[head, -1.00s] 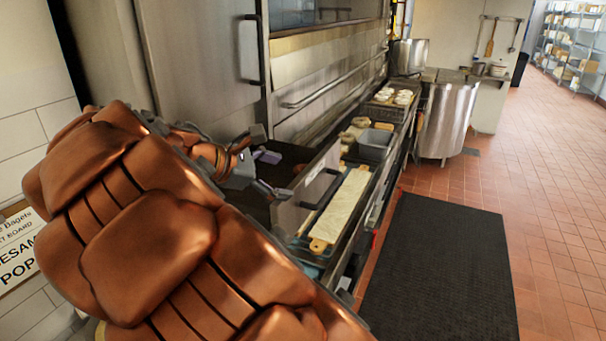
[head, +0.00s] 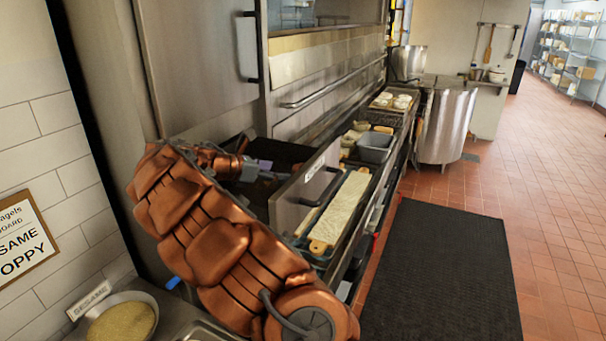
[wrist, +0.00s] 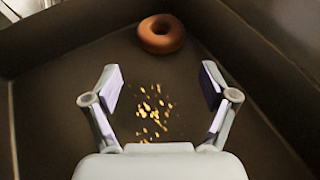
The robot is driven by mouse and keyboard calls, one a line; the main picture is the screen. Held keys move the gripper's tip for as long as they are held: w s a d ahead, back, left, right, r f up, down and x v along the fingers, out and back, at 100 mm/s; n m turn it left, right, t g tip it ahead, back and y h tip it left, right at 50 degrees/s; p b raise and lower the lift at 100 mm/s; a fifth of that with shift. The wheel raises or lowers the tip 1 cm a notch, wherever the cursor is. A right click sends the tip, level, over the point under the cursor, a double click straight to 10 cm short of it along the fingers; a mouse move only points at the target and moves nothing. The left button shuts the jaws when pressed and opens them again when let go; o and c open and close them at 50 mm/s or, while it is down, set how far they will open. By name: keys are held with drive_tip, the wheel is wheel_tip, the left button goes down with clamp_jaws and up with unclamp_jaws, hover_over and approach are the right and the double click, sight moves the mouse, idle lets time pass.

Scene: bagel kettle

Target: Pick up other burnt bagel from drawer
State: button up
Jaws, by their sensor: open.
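In the wrist view a brown ring-shaped bagel (wrist: 161,34) lies on the floor of the dark drawer (wrist: 70,75), near its far wall. My gripper (wrist: 163,90) is open and empty, with its two fingers spread wide. The bagel is ahead of the fingertips, roughly centred between them, and apart from them. In the head view my gripper (head: 262,172) is over the dark drawer interior behind the upright steel drawer front (head: 305,187). The bagel is hidden in the head view.
Yellow crumbs (wrist: 153,112) lie on the drawer floor between my fingers. The drawer walls rise around the gripper. Right of the drawer front, a counter holds a long board (head: 340,207) and a grey bin (head: 375,147). A sesame bowl (head: 122,322) stands at lower left. The floor mat (head: 440,270) is clear.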

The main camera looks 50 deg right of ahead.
sight(295, 170)
drive_tip(key=p+x, duration=0.1)
drive_tip(key=x, duration=0.1)
drive_tip(key=p+x, duration=0.1)
drive_tip(key=x, duration=0.1)
drive_tip(key=r+p+x, duration=0.1)
drive_tip(key=x, duration=0.1)
drive_tip(key=shift+s+d+f, duration=0.1)
drive_tip(key=shift+s+d, duration=0.1)
drive_tip(key=shift+s, duration=0.05)
drive_tip(key=shift+s+d+f, duration=0.1)
drive_tip(key=shift+d+f, duration=0.3)
drive_tip(key=shift+d, duration=0.15)
drive_tip(key=c, duration=0.9)
